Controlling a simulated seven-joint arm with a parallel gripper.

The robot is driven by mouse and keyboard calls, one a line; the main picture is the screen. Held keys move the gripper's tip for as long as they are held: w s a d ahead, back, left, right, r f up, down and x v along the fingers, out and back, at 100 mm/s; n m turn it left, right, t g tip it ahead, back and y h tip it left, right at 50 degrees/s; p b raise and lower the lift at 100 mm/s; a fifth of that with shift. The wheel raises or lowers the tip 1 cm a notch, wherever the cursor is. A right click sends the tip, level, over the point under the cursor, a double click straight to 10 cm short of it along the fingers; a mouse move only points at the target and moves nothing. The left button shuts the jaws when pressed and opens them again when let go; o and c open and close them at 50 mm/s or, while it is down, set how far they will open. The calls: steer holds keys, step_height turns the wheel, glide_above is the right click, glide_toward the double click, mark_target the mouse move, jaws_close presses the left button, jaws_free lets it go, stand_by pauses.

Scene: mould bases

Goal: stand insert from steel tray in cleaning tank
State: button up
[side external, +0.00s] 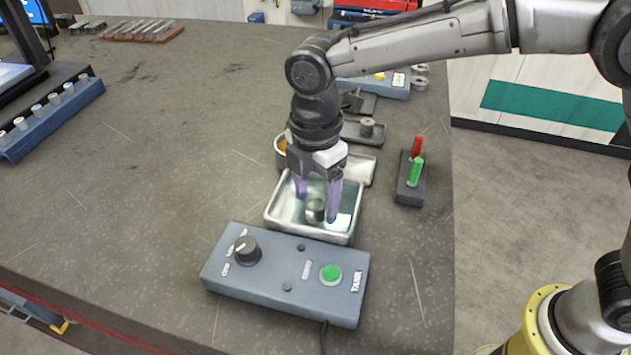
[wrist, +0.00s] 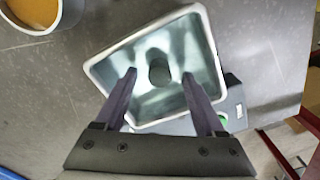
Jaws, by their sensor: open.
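The cleaning tank (side external: 272,218) is an open, square steel basin behind the blue-grey TANK control box. A small grey cylindrical insert (side external: 315,211) is in the tank and looks upright on its floor. My gripper (side external: 316,203) points down into the tank, open, with one purple finger on each side of the insert. In the wrist view the insert (wrist: 159,73) shows between the spread fingertips (wrist: 159,76), with gaps on both sides. A shallow steel tray (side external: 361,171) lies just behind the tank, partly hidden by my gripper; its visible part is empty.
The TANK control box (side external: 285,275) has a dial and a green button. A bowl of orange liquid (wrist: 35,10) stands beside the tank. A dark tray with a grey cylinder (side external: 367,127) is farther back. A block holding red and green pegs (side external: 411,180) stands right. The left table is mostly clear.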

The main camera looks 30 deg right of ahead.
step_height(320, 180, up, 14)
stand_by(0.5)
steer(key=shift+w+d+f, duration=0.1)
steer(key=shift+f, duration=0.05)
steer(key=s+d+r+m+t, duration=0.2)
steer(key=d+r+m, duration=0.1)
steer(key=d+r, duration=0.65)
steer(key=s+d+f+m, duration=0.1)
steer(key=s+d+m, duration=0.4)
steer(key=d, duration=0.6)
steer(key=s+d+f+m+t, duration=0.1)
steer(key=s+d+f+m, duration=0.3)
steer(key=s+f+m, duration=0.2)
steer(key=s+d+f+m+t, duration=0.2)
steer(key=s+d+f+m, duration=0.2)
steer(key=s+f+m, duration=0.2)
step_height(320, 180, down, 3)
steer(key=shift+s+r+m+t, duration=0.2)
steer(key=shift+s+m+t, duration=0.15)
steer(key=shift+s, duration=0.6)
